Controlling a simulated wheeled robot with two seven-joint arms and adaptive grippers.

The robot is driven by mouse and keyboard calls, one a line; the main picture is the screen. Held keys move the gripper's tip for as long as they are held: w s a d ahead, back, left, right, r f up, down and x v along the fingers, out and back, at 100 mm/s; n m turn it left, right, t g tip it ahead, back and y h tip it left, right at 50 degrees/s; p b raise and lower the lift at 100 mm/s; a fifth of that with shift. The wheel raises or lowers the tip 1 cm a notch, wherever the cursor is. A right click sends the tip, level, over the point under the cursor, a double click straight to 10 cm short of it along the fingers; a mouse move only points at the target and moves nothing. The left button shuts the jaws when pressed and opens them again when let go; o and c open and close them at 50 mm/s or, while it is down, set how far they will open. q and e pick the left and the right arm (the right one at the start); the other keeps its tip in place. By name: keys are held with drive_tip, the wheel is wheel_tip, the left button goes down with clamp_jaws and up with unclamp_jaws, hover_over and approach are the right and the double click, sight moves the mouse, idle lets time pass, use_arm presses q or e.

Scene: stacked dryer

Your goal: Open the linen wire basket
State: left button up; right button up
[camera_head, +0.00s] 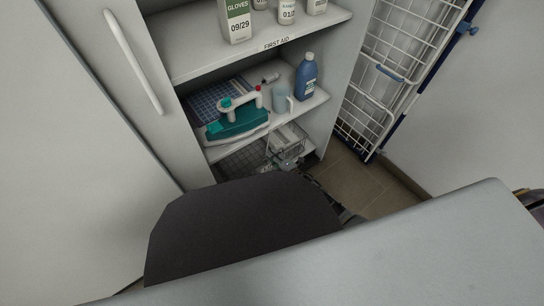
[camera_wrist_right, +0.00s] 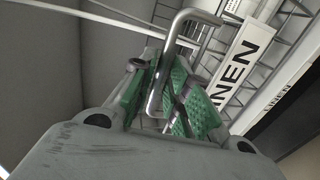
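The linen wire basket (camera_head: 240,161) is at the bottom of the open cabinet, below the shelf with the iron. In the right wrist view its white label (camera_wrist_right: 241,60) reading LINEN and wire mesh show close up. A bent grey metal handle (camera_wrist_right: 177,45) reaches between the fingers of my right gripper (camera_wrist_right: 160,98). The green-padded fingers look apart, with the textured face of one pad visible; contact with the handle is not clear. In the head view my right gripper (camera_head: 287,165) is small and partly hidden at the basket's front. My left gripper is out of view.
Above are a shelf with a teal iron (camera_head: 238,122), a cup (camera_head: 280,99) and a blue bottle (camera_head: 306,78), and a FIRST AID shelf (camera_head: 276,43). A pale surface (camera_head: 420,250) crosses the foreground.

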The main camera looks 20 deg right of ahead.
drive_tip(key=shift+w+a+f, duration=0.15)
drive_tip(key=shift+w+a, duration=0.1)
drive_tip(key=shift+w, duration=0.35)
clamp_jaws()
